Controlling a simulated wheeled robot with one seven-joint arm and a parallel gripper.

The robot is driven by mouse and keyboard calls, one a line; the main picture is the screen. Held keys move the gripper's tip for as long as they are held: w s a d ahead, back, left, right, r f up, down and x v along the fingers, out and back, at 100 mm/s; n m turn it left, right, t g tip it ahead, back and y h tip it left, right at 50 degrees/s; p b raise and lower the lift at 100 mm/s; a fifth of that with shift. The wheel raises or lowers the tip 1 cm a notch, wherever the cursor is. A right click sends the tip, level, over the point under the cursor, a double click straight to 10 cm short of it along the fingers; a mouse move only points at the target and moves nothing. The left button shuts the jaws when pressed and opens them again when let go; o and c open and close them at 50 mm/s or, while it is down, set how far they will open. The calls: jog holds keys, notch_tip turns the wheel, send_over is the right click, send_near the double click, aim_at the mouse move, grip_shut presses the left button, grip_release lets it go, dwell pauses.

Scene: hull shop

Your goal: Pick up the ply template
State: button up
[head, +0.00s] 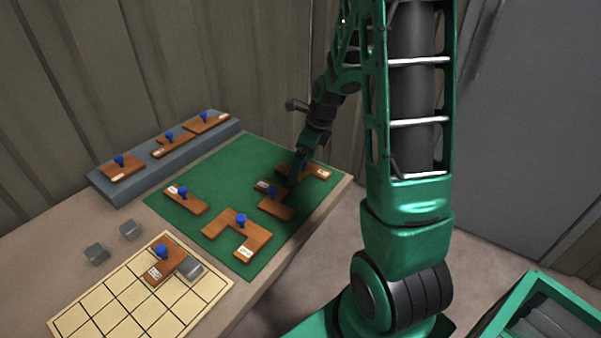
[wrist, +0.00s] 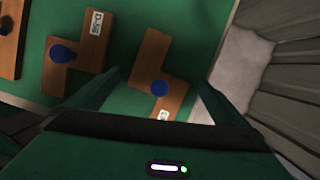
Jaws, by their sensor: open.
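Several brown wooden templates with blue knobs and white labels are in view; I cannot tell which one the task names. One template (head: 318,172) lies at the far right corner of the green mat, partly hidden behind my gripper (head: 300,165). In the wrist view my gripper (wrist: 161,82) is open and empty, its fingers to either side of a stepped template (wrist: 150,52) with a blue knob (wrist: 159,88). I cannot tell how high the fingers are above it. Another stepped template (wrist: 87,45) lies to its left, labelled; it shows in the head view too (head: 277,208).
More templates lie on the green mat (head: 225,165) and on a grey ledge (head: 140,182) at the back. A gridded board (head: 95,310) holds a template and a grey block (head: 190,268). Two grey blocks (head: 97,254) sit left. A corrugated wall stands behind; a green bin (head: 505,318) is lower right.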

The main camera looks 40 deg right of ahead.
jog(key=c, duration=1.1)
jog(key=shift+r, duration=0.1)
